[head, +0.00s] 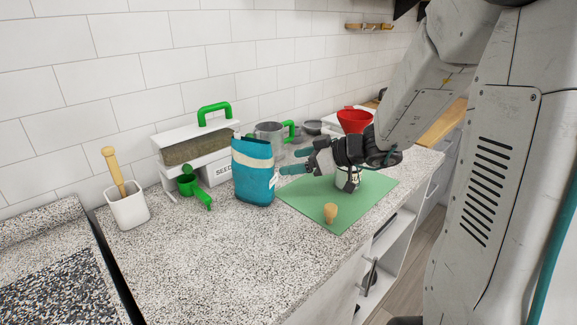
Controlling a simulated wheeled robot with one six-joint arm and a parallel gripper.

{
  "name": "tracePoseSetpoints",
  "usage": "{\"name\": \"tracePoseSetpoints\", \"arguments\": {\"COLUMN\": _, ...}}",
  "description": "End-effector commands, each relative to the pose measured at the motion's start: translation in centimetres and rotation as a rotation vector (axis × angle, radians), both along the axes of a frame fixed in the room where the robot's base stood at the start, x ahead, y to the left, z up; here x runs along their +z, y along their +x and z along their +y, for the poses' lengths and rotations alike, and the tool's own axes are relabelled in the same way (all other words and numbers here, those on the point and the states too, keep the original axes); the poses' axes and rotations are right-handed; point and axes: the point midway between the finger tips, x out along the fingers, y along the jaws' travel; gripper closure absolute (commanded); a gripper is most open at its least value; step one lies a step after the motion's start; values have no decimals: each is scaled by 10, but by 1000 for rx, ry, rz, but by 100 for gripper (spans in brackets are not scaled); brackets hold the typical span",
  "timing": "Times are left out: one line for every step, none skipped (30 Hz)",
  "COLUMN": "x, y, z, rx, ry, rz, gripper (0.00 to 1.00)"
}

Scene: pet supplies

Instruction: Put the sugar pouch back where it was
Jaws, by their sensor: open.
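A teal pouch with a cream band and dark top (254,184), which I take to be the sugar pouch, stands upright on the speckled counter. It is just left of the green mat (305,212). Any writing on its label is too small to read. My gripper (284,163) is open to the right of the pouch, its teal fingertips pointing left toward it. The fingertips are close to the pouch's right side; I cannot tell if they touch it. Nothing shows between the fingers.
A seed dispenser (196,150) with a green scoop (190,182) stands left of the pouch. A white cup (127,208) holds a wooden handle. Behind are a grey jug (268,131) and red funnel (354,121). A wooden piece (330,212) sits on the mat. The front counter is clear.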

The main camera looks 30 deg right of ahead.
Motion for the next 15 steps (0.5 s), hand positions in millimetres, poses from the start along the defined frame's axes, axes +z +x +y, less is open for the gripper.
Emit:
{"name": "tracePoseSetpoints", "arguments": {"x": 3, "y": -3, "z": 2, "rx": 6, "ry": 2, "rz": 6, "gripper": 23}}
{"name": "tracePoseSetpoints", "arguments": {"x": 4, "y": -6, "z": 5, "rx": 14, "ry": 7, "rz": 15, "gripper": 23}}
{"name": "tracePoseSetpoints", "arguments": {"x": 8, "y": -11, "z": 12, "rx": 32, "ry": 16, "rz": 36, "gripper": 23}}
{"name": "tracePoseSetpoints", "arguments": {"x": 11, "y": -17, "z": 19, "rx": 49, "ry": 22, "rz": 58, "gripper": 23}}
{"name": "tracePoseSetpoints", "arguments": {"x": 14, "y": -24, "z": 28, "rx": 69, "ry": 32, "rz": 89, "gripper": 23}}
{"name": "tracePoseSetpoints", "arguments": {"x": 19, "y": -35, "z": 42, "rx": 97, "ry": 42, "rz": 140, "gripper": 23}}
{"name": "tracePoseSetpoints", "arguments": {"x": 22, "y": -45, "z": 53, "rx": 119, "ry": 48, "rz": 185, "gripper": 23}}
{"name": "tracePoseSetpoints", "arguments": {"x": 26, "y": -57, "z": 64, "rx": 141, "ry": 50, "rz": 237, "gripper": 23}}
{"name": "tracePoseSetpoints", "arguments": {"x": 29, "y": -74, "z": 78, "rx": 165, "ry": 50, "rz": 314, "gripper": 23}}
{"name": "tracePoseSetpoints", "arguments": {"x": 32, "y": -88, "z": 88, "rx": 176, "ry": 44, "rz": 374, "gripper": 23}}
{"name": "tracePoseSetpoints", "arguments": {"x": 33, "y": -102, "z": 95, "rx": 182, "ry": 34, "rz": 437, "gripper": 23}}
{"name": "tracePoseSetpoints", "arguments": {"x": 34, "y": -121, "z": 104, "rx": 183, "ry": 15, "rz": 518, "gripper": 23}}
{"name": "tracePoseSetpoints", "arguments": {"x": 35, "y": -135, "z": 109, "rx": 177, "ry": -4, "rz": 578, "gripper": 23}}
{"name": "tracePoseSetpoints", "arguments": {"x": 35, "y": -149, "z": 112, "rx": 163, "ry": -24, "rz": 637, "gripper": 23}}
{"name": "tracePoseSetpoints", "arguments": {"x": 35, "y": -167, "z": 115, "rx": 137, "ry": -58, "rz": 710, "gripper": 23}}
